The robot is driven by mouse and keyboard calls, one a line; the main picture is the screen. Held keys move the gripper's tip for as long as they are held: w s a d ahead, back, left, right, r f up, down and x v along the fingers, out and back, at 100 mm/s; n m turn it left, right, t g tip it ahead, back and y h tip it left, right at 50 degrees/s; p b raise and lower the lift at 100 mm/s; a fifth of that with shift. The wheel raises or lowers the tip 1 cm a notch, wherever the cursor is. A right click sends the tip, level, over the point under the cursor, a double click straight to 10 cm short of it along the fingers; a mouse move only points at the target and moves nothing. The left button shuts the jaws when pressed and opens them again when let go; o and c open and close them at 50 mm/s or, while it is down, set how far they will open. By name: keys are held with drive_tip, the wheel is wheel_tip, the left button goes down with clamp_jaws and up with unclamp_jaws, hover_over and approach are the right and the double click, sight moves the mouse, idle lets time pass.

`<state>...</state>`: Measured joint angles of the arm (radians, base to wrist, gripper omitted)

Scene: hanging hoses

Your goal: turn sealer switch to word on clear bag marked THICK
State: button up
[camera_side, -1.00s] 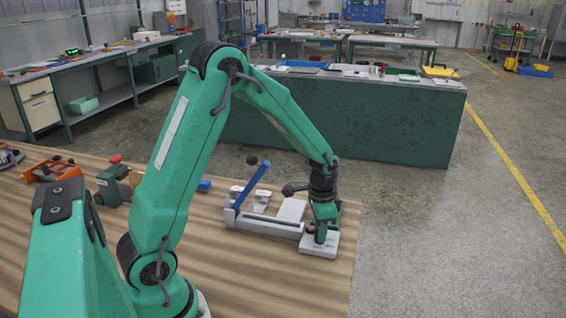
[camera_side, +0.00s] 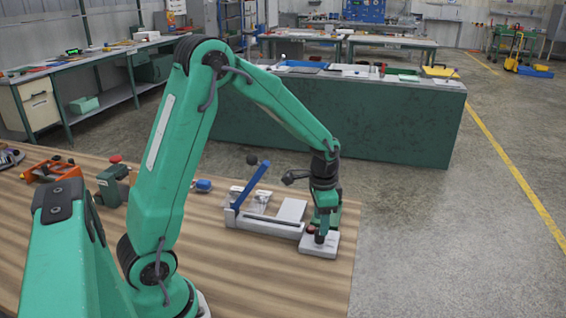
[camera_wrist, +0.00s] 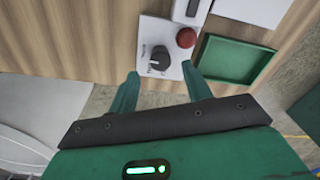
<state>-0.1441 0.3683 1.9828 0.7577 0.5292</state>
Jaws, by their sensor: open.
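The sealer (camera_side: 272,225) stands on the wooden table with its blue lever arm (camera_side: 250,188) raised. Clear bags (camera_side: 262,197) lie behind its front bar; no word on them is legible. The sealer's pale switch plate (camera_side: 318,252) is at its right end. In the wrist view the plate carries a black rotary knob (camera_wrist: 159,59) with a light mark; the small lettering beside it is unreadable. A red button (camera_wrist: 186,38) sits up and right of the knob. My gripper (camera_wrist: 160,74) is open, its fingertips spread to either side just below the knob in the picture, holding nothing.
A green tray (camera_wrist: 236,60) lies right of the switch plate, close to my right finger. The table's right edge is near. A green device with a red top (camera_side: 112,182) and an orange tool (camera_side: 55,170) stand at the left. Bare tabletop lies in front.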

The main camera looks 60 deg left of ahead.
wheel_tip(320, 180, up, 4)
drive_tip(key=shift+r, duration=0.1)
drive_tip(key=shift+s, duration=0.1)
drive_tip(key=shift+r, duration=0.15)
drive_tip(key=shift+s+d+r, duration=0.1)
drive_tip(key=shift+r, duration=0.05)
drive_tip(key=s+d+r+n+t, duration=0.2)
drive_tip(key=s+r, duration=0.4)
drive_tip(key=s, duration=0.3)
drive_tip(key=s+d+r+n+t, duration=0.2)
drive_tip(key=s+r, duration=0.4)
drive_tip(key=s, duration=0.3)
drive_tip(key=shift+s+d+r+t, duration=0.25)
drive_tip(key=shift+d+t, duration=0.35)
drive_tip(key=shift+d, duration=0.3)
